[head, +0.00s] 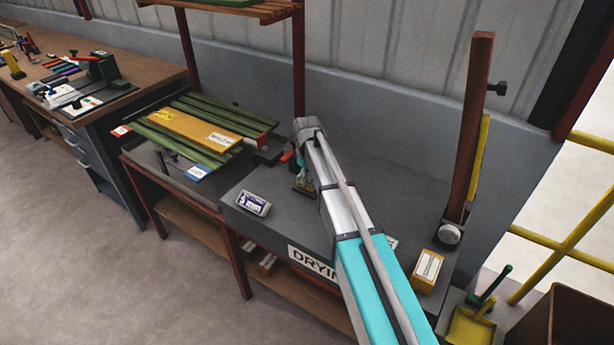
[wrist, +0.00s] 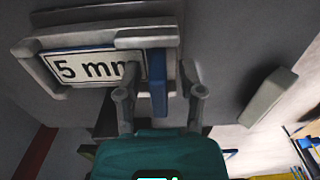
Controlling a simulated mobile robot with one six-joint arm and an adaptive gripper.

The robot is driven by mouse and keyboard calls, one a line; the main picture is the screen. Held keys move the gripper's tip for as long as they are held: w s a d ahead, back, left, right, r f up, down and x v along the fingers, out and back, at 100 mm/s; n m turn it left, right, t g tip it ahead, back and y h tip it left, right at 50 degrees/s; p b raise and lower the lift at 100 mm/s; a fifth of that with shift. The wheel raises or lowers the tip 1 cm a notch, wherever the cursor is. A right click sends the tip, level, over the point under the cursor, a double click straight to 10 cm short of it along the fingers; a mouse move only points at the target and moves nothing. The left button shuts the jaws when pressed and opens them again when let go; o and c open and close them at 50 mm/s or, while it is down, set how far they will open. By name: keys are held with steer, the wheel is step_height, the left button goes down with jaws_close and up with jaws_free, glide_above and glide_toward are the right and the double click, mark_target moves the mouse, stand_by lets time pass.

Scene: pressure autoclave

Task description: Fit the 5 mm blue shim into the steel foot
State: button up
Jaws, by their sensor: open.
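In the wrist view a blue upright tab (wrist: 158,88), which looks like part of the blue shim, stands between the two fingers of my gripper (wrist: 160,95). The fingers are apart, with a visible gap to the tab on the right side. Behind the left finger is a white "5 mm" label (wrist: 85,68) in a pale grey frame (wrist: 105,42). In the head view my gripper (head: 303,187) is low over the grey bench, mostly hidden by my arm. I cannot tell for sure which part is the steel foot; a round steel piece (head: 450,233) sits at the post's base.
A small "mm" display (head: 253,203) lies on the grey bench (head: 275,225), left of my gripper. Green and orange slats (head: 205,130) lie on a table at left. A brown post (head: 470,130) rises at right, near a yellow box (head: 428,270).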

steer(key=shift+r, duration=0.2)
step_height(320, 180, up, 12)
steer(key=p, duration=1.2)
steer(key=shift+s+f, duration=0.1)
stand_by(0.6)
steer(key=s+d+m, duration=0.5)
steer(key=s+d, duration=0.3)
steer(key=s, duration=0.4)
steer(key=s+d+m, duration=0.6)
steer(key=s+d, duration=0.2)
steer(key=s, duration=0.5)
steer(key=shift+s, duration=0.25)
steer(key=shift+d, duration=0.1)
